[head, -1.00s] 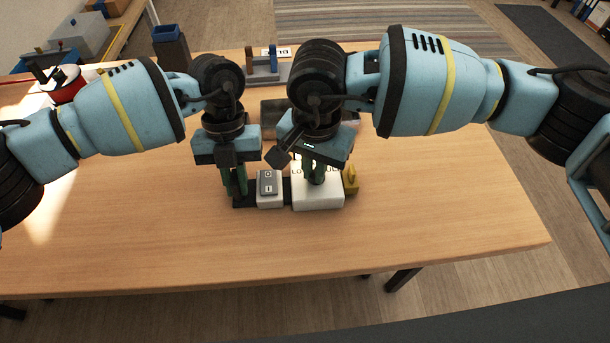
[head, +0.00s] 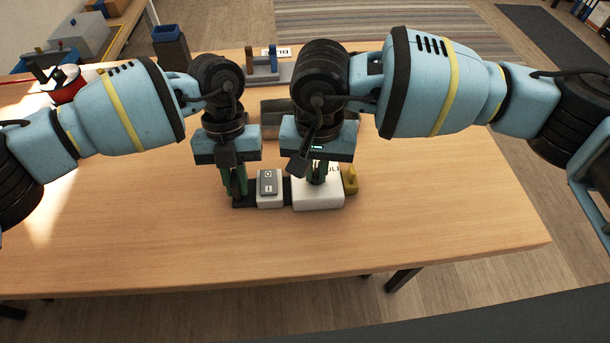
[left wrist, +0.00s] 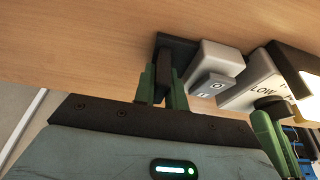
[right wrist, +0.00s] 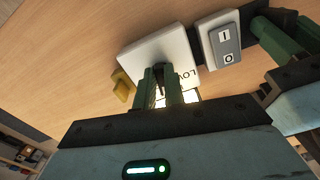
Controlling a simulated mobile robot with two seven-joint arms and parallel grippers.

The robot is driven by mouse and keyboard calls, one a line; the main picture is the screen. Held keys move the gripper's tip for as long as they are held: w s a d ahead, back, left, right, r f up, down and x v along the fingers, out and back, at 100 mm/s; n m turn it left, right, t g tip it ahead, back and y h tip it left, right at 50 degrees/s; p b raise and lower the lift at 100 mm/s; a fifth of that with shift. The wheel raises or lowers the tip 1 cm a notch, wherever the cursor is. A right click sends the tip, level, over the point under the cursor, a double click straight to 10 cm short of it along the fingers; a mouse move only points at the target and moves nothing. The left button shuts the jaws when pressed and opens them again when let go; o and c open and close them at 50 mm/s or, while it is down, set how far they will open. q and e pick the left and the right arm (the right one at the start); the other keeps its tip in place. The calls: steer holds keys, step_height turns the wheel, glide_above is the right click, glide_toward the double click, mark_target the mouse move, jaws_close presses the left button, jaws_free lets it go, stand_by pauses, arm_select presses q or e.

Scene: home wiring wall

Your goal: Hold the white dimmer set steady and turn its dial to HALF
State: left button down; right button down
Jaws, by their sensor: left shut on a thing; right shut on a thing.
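The white dimmer (head: 318,200) stands on a dark base strip (head: 243,204) on the table, beside a white rocker switch (head: 268,187). My left gripper (head: 236,190) is shut on an upright dark tab at the strip's left end; the tab (left wrist: 168,62) shows between the fingers in the left wrist view. My right gripper (head: 318,178) points down over the dimmer, shut on its dark dial (right wrist: 160,82). The fingers hide most of the dial and its pointer.
A yellow piece (head: 351,180) sits at the dimmer's right side. The table (head: 430,220) is clear in front and right.

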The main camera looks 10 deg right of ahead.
stand_by(0.3)
steer(key=shift+d+n, duration=0.1)
steer(key=shift+n, duration=0.7)
steer(key=c, duration=1.4)
jaws_free()
step_height(320, 180, up, 12)
arm_select(q)
steer(key=c, duration=1.4)
jaws_free()
steer(key=shift+o, duration=0.2)
